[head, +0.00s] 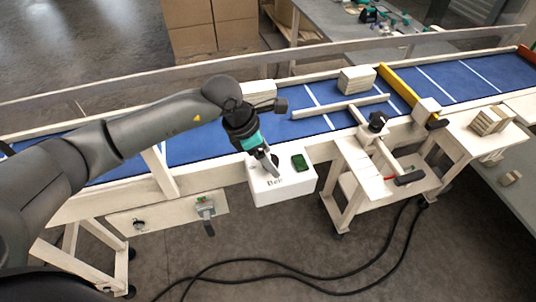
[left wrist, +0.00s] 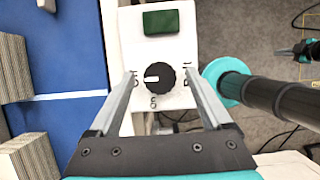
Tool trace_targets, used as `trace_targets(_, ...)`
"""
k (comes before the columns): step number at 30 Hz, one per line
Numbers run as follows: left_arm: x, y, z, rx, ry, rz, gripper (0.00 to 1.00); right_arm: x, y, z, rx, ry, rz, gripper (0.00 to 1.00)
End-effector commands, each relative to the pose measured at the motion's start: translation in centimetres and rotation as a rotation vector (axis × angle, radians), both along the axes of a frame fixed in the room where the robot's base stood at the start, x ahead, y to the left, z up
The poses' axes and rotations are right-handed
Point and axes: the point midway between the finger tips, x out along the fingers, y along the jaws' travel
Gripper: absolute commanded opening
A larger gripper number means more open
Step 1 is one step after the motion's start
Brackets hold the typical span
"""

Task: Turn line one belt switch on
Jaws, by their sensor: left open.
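The white belt switch box (head: 283,188) is fixed to the near side of the conveyor, with printed lettering on its front. In the left wrist view its face carries a round black knob (left wrist: 160,78) and a green rectangle (left wrist: 161,21). The knob's white mark points to the picture's left. Small letters around the knob are partly hidden by the fingers. My left gripper (head: 272,168) is over the box. In the left wrist view its fingers (left wrist: 161,82) are open, one on each side of the knob, with visible gaps; the depth relative to it is unclear.
The blue conveyor belt (head: 190,146) runs behind the box and carries cartons (head: 356,79). A panel with a handled switch (head: 205,208) is lower left. A white stand (head: 345,200) is to the right. Black cables (head: 290,265) lie on the floor. A dark, teal-marked part (left wrist: 305,50), perhaps my right gripper, shows at the wrist view's edge.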

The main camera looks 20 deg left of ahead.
Motion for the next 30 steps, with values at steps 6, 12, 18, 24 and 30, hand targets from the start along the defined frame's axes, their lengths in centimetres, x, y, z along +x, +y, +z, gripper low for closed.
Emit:
trace_targets(6, -0.01, 0.01, 0.03, 0.000, 0.000, 0.000, 0.63, 0.01, 0.00, 0.00, 0.000, 0.000, 0.000, 0.00)
trace_targets(12, -0.01, 0.02, 0.05, 0.000, 0.000, 0.000, 0.41, 0.03, 0.00, 0.00, 0.000, 0.000, 0.000, 0.00)
trace_targets(18, -0.01, 0.02, 0.06, 0.000, 0.000, 0.000, 0.18, 0.03, -0.01, 0.00, 0.000, -0.001, 0.000, 0.00)
trace_targets(24, -0.01, 0.01, 0.07, 0.000, 0.000, 0.001, 0.00, 0.05, -0.02, 0.00, 0.000, -0.001, 0.000, 0.00)
trace_targets(30, -0.03, 0.00, 0.07, 0.000, 0.001, 0.015, 0.00, 0.06, -0.03, 0.00, 0.000, -0.001, 0.000, 0.00)
